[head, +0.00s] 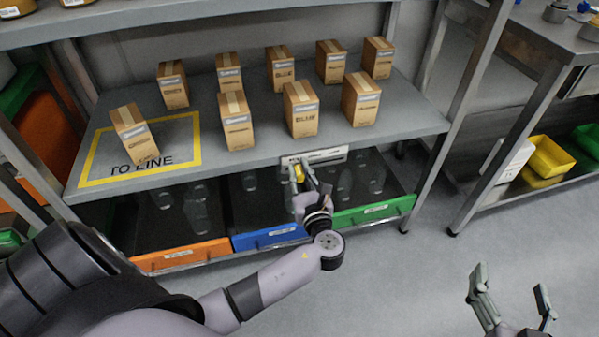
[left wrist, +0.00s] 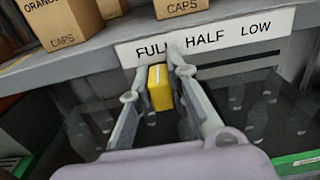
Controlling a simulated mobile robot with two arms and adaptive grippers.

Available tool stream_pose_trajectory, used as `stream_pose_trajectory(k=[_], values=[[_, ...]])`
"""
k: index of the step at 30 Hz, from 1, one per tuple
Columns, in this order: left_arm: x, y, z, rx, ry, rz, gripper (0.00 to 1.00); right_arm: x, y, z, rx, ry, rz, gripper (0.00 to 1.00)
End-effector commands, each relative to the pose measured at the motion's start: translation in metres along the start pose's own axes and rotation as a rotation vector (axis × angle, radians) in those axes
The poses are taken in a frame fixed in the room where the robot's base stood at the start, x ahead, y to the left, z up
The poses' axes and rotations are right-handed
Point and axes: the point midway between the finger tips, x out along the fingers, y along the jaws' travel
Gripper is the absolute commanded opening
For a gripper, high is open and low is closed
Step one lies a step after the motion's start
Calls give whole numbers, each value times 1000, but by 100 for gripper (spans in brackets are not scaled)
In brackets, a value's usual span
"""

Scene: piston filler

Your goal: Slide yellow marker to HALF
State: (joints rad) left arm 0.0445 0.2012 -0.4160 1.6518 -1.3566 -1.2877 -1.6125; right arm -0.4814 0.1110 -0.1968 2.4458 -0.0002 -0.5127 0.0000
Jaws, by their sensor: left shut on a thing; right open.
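The yellow marker (head: 299,173) sits at the left part of the label strip (head: 327,156) on the shelf's front edge. In the left wrist view the strip (left wrist: 255,28) reads FULL, HALF, LOW from left to right. There the marker (left wrist: 160,88) is just below the word FULL, left of HALF. My left gripper (head: 304,180) is shut on the marker, with a finger on each side of it (left wrist: 167,85). My right gripper (head: 514,290) is open and empty over the floor at lower right, apart from the shelf.
Several cardboard boxes (head: 301,110) stand on the shelf above, one on the yellow-framed TO LINE area (head: 182,150). Orange, blue and green-fronted bins (head: 372,212) with clear bottles lie below.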

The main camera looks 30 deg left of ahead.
Motion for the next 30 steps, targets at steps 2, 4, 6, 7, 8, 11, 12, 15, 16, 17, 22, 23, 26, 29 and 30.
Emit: stream_pose_trajectory(k=[2, 4, 6, 7, 8, 11, 12, 15, 16, 17, 22, 23, 26, 29, 30], values=[[0, 0, 0, 1, 1, 0, 0, 0, 0, 0, 0, 0, 0, 75], [0, 0, 0, 1, 1, 0, 0, 0, 0, 0, 0, 0, 0, 75], [0, 0, 0, 1, 1, 0, 0, 0, 0, 0, 0, 0, 0, 75], [0, 0, 0, 1, 1, 0, 0, 0, 0, 0, 0, 0, 0, 75], [0, 0, 0, 1, 1, 0, 0, 0, 0, 0, 0, 0, 0, 75], [0, -7, -1, 0, 2, 1, 0, 0, 0, 0, 0, 0, 0, 75], [0, -14, -1, -2, 2, 1, 0, 0, 0, 0, 1, 0, 0, 75], [0, -32, -1, -2, 2, 1, 0, 0, 0, 0, 1, 0, 0, 75], [0, -37, -1, -1, 2, 1, 0, 0, 0, 0, 1, -1, 0, 75], [0, -41, 0, -1, 1, 1, 0, 0, 0, 0, 1, -1, 0, 75], [0, -51, 0, 0, 1, 0, 0, 0, 0, 0, 1, -1, 0, 75], [0, -51, 0, 0, 1, 0, 0, 0, 0, 0, 1, -2, 0, 75], [0, -50, 0, 0, 1, 0, 0, 0, 0, 0, 1, -2, 0, 75], [0, -50, 0, 0, 1, 0, 0, 0, 0, 0, 1, -2, -1, 75], [0, -50, 0, 0, 1, 0, 19, 0, 0, 0, 1, -2, -1, 75]])
